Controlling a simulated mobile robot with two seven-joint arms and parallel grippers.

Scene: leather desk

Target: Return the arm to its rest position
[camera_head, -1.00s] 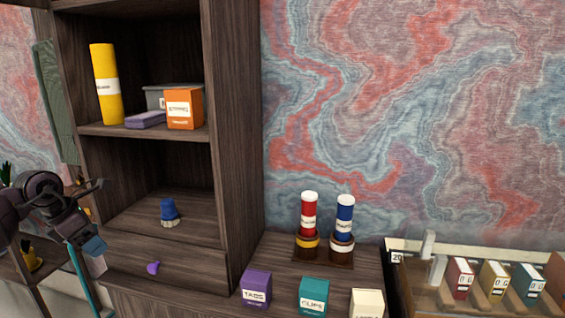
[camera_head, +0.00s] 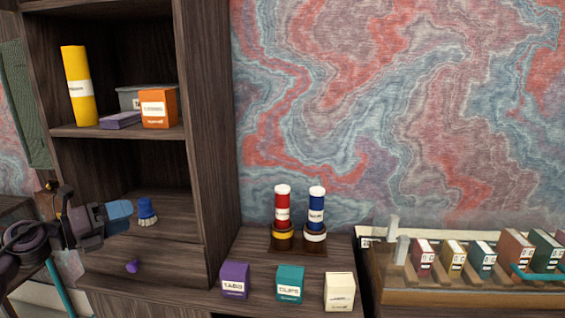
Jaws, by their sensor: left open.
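My left arm comes in from the left edge, in front of the shelf unit. My left gripper (camera_head: 120,214) has its blue fingertips pointing right, beside a blue brush (camera_head: 147,211) with pale bristles that stands on the lower shelf. A small gap shows between them in the picture; depth is hard to judge. The gripper is open, with nothing seen in it. My right gripper is not in view.
The shelf unit (camera_head: 207,150) holds a yellow tube (camera_head: 78,87) and an orange box (camera_head: 159,108). Purple (camera_head: 235,281), teal (camera_head: 290,284) and cream (camera_head: 339,292) boxes stand on the desk, before red (camera_head: 282,207) and blue (camera_head: 317,208) tubes. A wooden rack (camera_head: 440,287) is at right.

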